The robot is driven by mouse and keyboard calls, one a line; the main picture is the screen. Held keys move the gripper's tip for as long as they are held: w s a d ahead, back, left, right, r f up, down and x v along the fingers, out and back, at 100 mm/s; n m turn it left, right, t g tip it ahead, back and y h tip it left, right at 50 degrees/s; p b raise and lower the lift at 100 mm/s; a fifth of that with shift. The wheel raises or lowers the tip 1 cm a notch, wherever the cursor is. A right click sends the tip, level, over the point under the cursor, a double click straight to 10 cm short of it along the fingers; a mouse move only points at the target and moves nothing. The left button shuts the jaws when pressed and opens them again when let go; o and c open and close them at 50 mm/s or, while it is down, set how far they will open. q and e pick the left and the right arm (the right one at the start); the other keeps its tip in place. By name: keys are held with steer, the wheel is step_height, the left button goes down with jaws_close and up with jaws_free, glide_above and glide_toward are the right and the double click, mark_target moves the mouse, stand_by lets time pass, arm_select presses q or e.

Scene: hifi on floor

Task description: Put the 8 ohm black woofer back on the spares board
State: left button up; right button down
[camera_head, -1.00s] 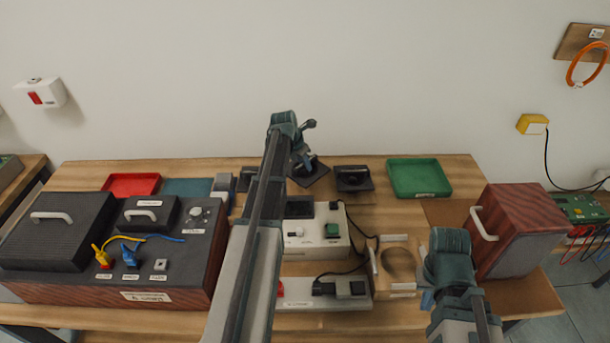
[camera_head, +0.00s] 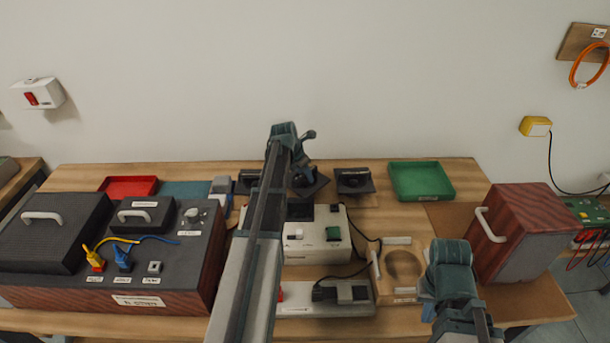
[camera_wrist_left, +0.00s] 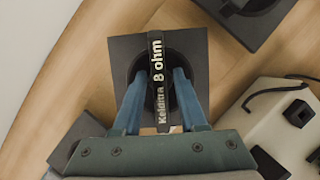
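The 8 ohm black woofer (camera_wrist_left: 191,47) has a square plate and a labelled bar across it. In the left wrist view, my left gripper (camera_wrist_left: 160,85) has its blue fingers on either side of that bar, and it seems shut on it. In the head view the woofer (camera_head: 313,183) hangs below my left gripper (camera_head: 290,160), turned relative to the two dark units beside it. Its height above the table is hard to tell. My right gripper (camera_head: 430,308) is at the lower right; its fingers are mostly hidden. No board labelled as spares is readable.
Similar black units stand left (camera_head: 248,181) and right (camera_head: 354,181) of the woofer. A green tray (camera_head: 421,181), red tray (camera_head: 128,186) and teal mat (camera_head: 186,189) lie at the back. A white tester (camera_head: 315,236), holed wooden fixture (camera_head: 404,268) and wooden cabinet (camera_head: 523,228) stand in front.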

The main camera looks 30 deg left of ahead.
arm_select(q)
steer(key=shift+o, duration=0.2)
steer(key=shift+r, duration=0.1)
arm_select(e)
steer(key=shift+r, duration=0.15)
arm_select(q)
steer(key=shift+s+r+p, duration=0.15)
steer(key=shift+r+p, duration=0.4)
steer(key=shift+p, duration=0.1)
arm_select(e)
steer(key=shift+r, duration=0.55)
arm_select(q)
steer(key=p+v, duration=1)
steer(key=v, duration=0.1)
arm_select(e)
step_height(320, 180, up, 10)
arm_select(q)
steer(key=shift+s+a+f, duration=0.1)
steer(key=shift+s, duration=0.05)
